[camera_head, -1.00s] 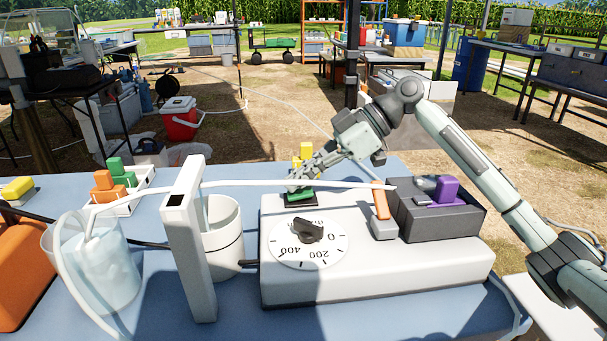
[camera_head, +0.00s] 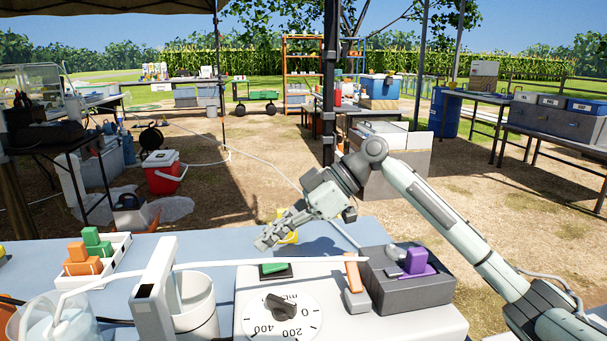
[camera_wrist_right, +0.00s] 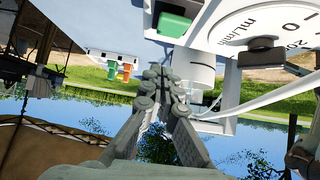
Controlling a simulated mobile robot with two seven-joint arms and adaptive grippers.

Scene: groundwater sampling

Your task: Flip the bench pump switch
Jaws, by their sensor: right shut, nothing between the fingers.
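The bench pump is a pale grey box (camera_head: 375,321) with a round mL/min dial (camera_head: 303,322) on its top. A green rocker switch (camera_head: 274,269) in a dark frame sits at the far left of its top. My right gripper (camera_head: 262,244) is shut and empty, just above and beyond the switch in the head view. In the right wrist view the closed fingertips (camera_wrist_right: 157,74) are apart from the green switch (camera_wrist_right: 173,22). Which way the switch is tipped is hard to tell. My left gripper is not in view.
An orange lever (camera_head: 353,275) and a dark box with a purple part (camera_head: 418,262) stand right of the switch. A white post (camera_head: 155,291), a thin pale tube and a beaker (camera_head: 197,308) are on the left. A yellow block (camera_head: 288,238) is partly hidden behind my gripper.

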